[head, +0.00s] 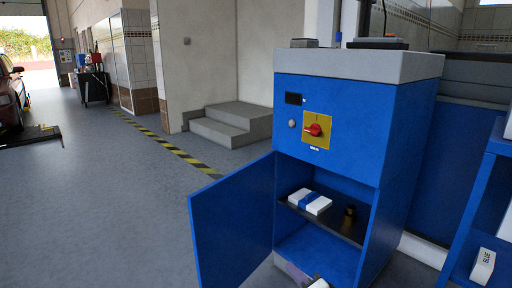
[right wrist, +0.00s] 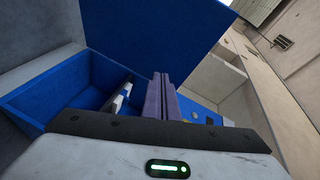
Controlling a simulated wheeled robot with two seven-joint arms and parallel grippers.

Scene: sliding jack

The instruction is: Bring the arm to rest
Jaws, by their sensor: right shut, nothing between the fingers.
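My right gripper (head: 296,271) shows at the bottom edge of the head view, low in front of the open blue cabinet (head: 335,135). Its purple-grey fingers are pressed together and empty; they also show in the right wrist view (right wrist: 160,95). The rest of my right arm is mostly out of the picture. My left gripper is in neither view. The cabinet door (head: 232,225) stands swung open to the left. In the right wrist view, blue panels (right wrist: 165,35) lie beyond the fingers.
A white-and-blue box (head: 310,201) and a small dark brass-coloured item (head: 349,216) stand on the cabinet shelf. A red knob (head: 314,130) sits on the cabinet front. A blue rack (head: 490,215) stands at right.

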